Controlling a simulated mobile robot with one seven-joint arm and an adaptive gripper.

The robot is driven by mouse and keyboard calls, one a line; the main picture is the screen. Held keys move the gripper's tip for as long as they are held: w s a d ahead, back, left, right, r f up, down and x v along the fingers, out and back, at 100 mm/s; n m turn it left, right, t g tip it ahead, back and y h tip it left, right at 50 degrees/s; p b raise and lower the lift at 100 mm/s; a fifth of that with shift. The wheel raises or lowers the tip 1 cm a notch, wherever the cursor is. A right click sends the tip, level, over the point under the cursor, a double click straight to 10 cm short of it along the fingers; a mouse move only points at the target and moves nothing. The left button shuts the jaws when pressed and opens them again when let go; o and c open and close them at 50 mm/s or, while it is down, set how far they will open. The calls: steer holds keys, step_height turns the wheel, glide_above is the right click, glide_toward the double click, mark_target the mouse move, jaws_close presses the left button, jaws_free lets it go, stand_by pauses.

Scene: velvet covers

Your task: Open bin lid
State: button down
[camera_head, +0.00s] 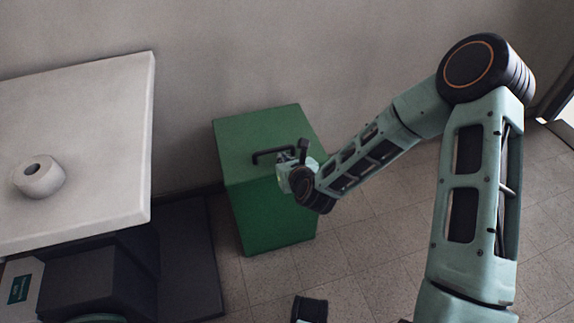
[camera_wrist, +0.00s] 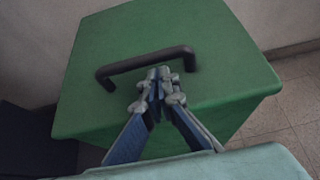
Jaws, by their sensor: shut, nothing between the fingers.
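The green bin (camera_head: 270,215) stands on the floor against the wall, in the middle of the head view. Its flat green lid (camera_head: 255,128) is down. A dark bar handle (camera_head: 270,155) is fixed on the lid; in the wrist view the handle (camera_wrist: 146,62) crosses the lid (camera_wrist: 160,30) just beyond my fingertips. My gripper (camera_wrist: 158,75) is shut and empty, with its fingertips close to the handle's near side. I cannot tell whether they touch it.
A white table (camera_head: 90,130) with a white roll (camera_head: 38,176) on it stands to the left of the bin. A dark item (camera_head: 185,260) lies below the table. The wall is right behind the bin. Tiled floor (camera_head: 375,235) is open to the right.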

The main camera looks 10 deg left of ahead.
steer(key=shift+w+a+f, duration=0.35)
steer(key=shift+w, duration=0.15)
steer(key=shift+r, duration=0.2)
